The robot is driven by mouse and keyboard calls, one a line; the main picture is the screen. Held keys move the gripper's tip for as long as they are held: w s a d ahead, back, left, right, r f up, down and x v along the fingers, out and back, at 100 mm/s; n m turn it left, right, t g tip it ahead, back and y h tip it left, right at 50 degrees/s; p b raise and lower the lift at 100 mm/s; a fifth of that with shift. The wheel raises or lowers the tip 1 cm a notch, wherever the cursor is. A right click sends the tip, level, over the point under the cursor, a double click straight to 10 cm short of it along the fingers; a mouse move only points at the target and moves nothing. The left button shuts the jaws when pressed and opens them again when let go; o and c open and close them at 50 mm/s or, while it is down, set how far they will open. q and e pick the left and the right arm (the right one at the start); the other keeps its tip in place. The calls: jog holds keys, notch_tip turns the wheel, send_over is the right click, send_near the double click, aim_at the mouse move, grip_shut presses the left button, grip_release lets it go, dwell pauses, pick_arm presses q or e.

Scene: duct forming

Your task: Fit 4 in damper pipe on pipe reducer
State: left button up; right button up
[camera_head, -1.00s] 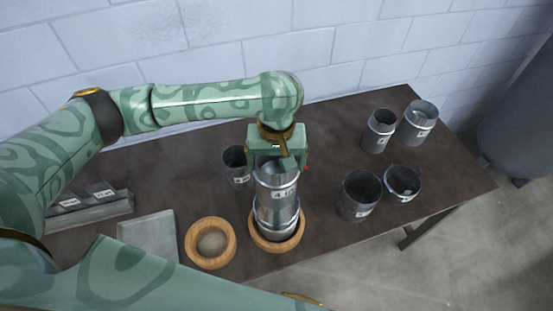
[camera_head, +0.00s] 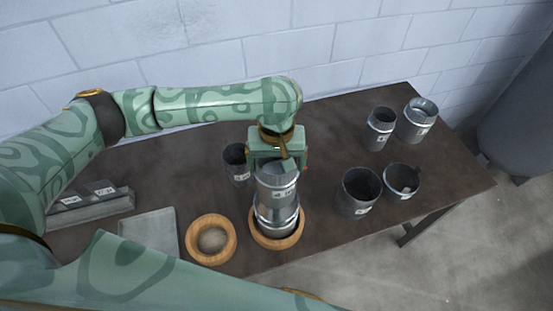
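A shiny metal pipe with a white label (camera_head: 277,184) stands upright, slightly tilted in view, on top of another metal piece (camera_head: 277,217), which looks like the pipe reducer. That lower piece sits in a wooden ring (camera_head: 258,237) at the table's front edge. My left gripper (camera_head: 277,168) is at the top of the labelled pipe, with a finger at its rim. It appears shut on the pipe wall, though the far finger is hidden. Whether the pipe is fully seated on the lower piece cannot be told. My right gripper is not in view.
Another wooden ring (camera_head: 192,240) lies to the left, beside a flat grey plate (camera_head: 149,234). Several more pipes stand at right, including a dark one (camera_head: 358,193). Labelled grey blocks (camera_head: 92,205) lie at far left.

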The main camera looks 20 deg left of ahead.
pick_arm(q)
jog(key=shift+o, duration=0.3)
notch_tip(320, 180, up, 16)
jog(key=p, duration=0.2)
jog(key=shift+r, duration=0.15)
dwell(0.4)
